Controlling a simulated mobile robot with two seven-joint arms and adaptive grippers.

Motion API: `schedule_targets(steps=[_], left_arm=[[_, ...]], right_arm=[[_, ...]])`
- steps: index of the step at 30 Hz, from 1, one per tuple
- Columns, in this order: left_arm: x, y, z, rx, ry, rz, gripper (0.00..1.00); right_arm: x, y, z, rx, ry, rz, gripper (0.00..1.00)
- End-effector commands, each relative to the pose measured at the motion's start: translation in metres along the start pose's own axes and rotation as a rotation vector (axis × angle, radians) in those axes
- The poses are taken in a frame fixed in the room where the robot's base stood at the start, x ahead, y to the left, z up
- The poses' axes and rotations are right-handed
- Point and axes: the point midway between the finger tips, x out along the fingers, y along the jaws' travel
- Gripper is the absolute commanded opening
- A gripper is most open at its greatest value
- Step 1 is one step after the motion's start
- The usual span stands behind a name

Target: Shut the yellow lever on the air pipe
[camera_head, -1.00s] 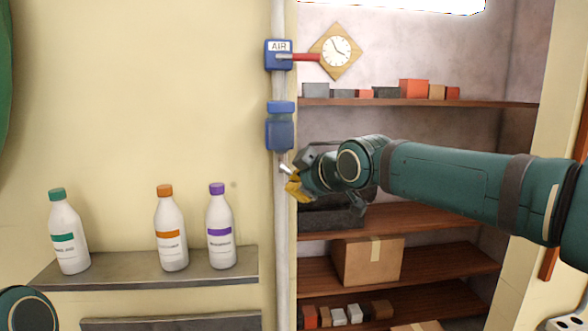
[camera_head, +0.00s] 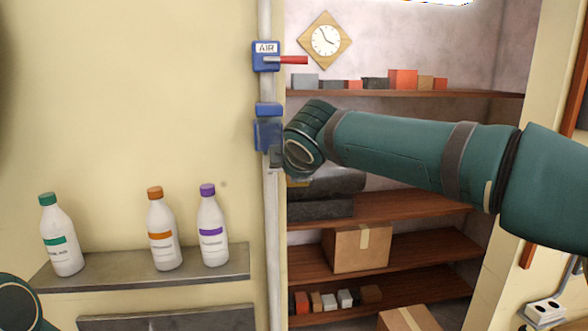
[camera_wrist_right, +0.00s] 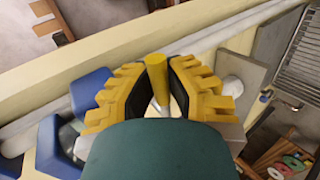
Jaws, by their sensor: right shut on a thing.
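The yellow lever (camera_wrist_right: 156,72) shows in the right wrist view, with a grey metal stem, between the dark pads of my right gripper (camera_wrist_right: 157,88). The gripper is shut on it. In the head view the lever is hidden behind my right wrist, so I cannot tell its angle there. The white air pipe (camera_head: 271,220) runs upright down the wall edge, with a blue fitting (camera_head: 268,135) beside my wrist. Above it is a blue AIR box (camera_head: 265,55) with a red handle (camera_head: 287,60). My left gripper is out of view.
A grey shelf (camera_head: 150,283) with several bottles is left of the pipe. Behind my right arm are wooden shelves (camera_head: 400,207) with a cardboard box (camera_head: 357,248). A clock (camera_head: 326,40) hangs at the top. Bare wall lies left of the pipe.

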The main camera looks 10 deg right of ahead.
Motion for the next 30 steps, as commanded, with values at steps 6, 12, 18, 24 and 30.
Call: schedule_targets(steps=[6,12,18,24,30], left_arm=[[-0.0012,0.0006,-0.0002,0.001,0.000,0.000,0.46],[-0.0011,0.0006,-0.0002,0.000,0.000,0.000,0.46],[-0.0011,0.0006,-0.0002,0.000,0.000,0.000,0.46],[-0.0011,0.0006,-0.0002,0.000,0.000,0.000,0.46],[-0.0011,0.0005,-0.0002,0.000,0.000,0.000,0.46]], right_arm=[[-0.0015,0.0020,-0.0005,-0.022,-0.014,0.002,0.00],[-0.0015,0.0021,-0.0003,-0.024,-0.015,0.003,0.00],[-0.0017,0.0022,-0.0003,-0.023,-0.014,0.003,0.31],[-0.0012,0.0016,-0.0003,-0.023,-0.014,0.001,0.46],[-0.0037,0.0015,-0.0003,-0.022,-0.014,0.001,0.46]])
